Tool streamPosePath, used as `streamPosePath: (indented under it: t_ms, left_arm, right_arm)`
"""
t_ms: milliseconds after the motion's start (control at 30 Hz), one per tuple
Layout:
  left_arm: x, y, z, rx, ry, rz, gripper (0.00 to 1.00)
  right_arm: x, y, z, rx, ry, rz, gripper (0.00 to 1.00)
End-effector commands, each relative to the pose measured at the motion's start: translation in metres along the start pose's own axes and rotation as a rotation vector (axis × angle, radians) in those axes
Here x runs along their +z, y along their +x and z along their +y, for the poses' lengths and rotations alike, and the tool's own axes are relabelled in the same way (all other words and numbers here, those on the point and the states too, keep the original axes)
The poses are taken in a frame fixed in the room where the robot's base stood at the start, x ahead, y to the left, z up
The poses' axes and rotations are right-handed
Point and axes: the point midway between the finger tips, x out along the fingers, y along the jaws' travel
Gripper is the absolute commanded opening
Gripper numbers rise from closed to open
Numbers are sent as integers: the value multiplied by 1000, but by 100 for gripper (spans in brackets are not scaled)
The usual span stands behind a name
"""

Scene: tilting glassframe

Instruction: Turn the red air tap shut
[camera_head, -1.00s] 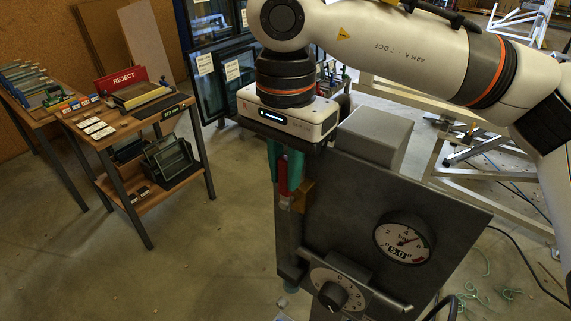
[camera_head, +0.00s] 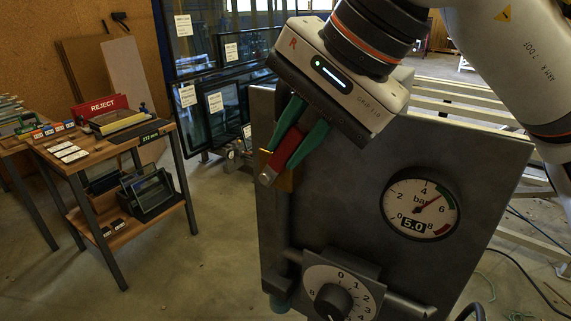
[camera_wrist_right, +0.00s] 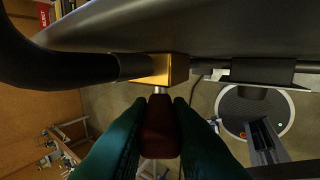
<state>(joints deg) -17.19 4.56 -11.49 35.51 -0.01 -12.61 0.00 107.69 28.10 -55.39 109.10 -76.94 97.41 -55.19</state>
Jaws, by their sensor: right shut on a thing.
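The red air tap lever (camera_head: 284,154) is on the left edge of a dark grey panel (camera_head: 340,170). It is tilted, its upper end leaning right. Its brass valve body (camera_head: 290,181) shows partly behind it. My right gripper (camera_head: 283,150) is shut on the lever, its green fingers on either side, and its body tilts with it. In the right wrist view the lever (camera_wrist_right: 160,128) is dark red between the two green fingers, below the brass body (camera_wrist_right: 160,69). My left gripper is not in view.
The panel carries a pressure gauge (camera_head: 421,208) reading 5.0 and a numbered dial knob (camera_head: 333,300) low down. A bench (camera_head: 110,142) with a red REJECT sign (camera_head: 101,106) stands at the left. Glazed frames (camera_head: 205,60) stand behind. The floor between bench and panel is clear.

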Motion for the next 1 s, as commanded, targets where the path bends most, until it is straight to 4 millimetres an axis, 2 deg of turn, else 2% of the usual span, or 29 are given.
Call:
streamPosePath:
  t_ms: [33, 200, 667, 700, 800, 1000]
  left_arm:
    - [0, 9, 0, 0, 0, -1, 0]
    - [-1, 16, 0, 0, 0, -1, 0]
    - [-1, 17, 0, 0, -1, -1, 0]
    - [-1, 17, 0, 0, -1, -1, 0]
    - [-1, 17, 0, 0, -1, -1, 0]
    - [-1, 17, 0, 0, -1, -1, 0]
  right_arm:
    - [0, 4, -4, 19, 0, 0, 0]
    - [0, 2, -5, 59, 1, 0, 0]
    - [0, 0, -5, 72, 0, 1, 0]
    - [0, 0, -5, 72, 0, 1, 23]
    - [0, 0, -5, 72, 0, 0, 39]
    - [0, 0, -5, 71, 0, 0, 40]
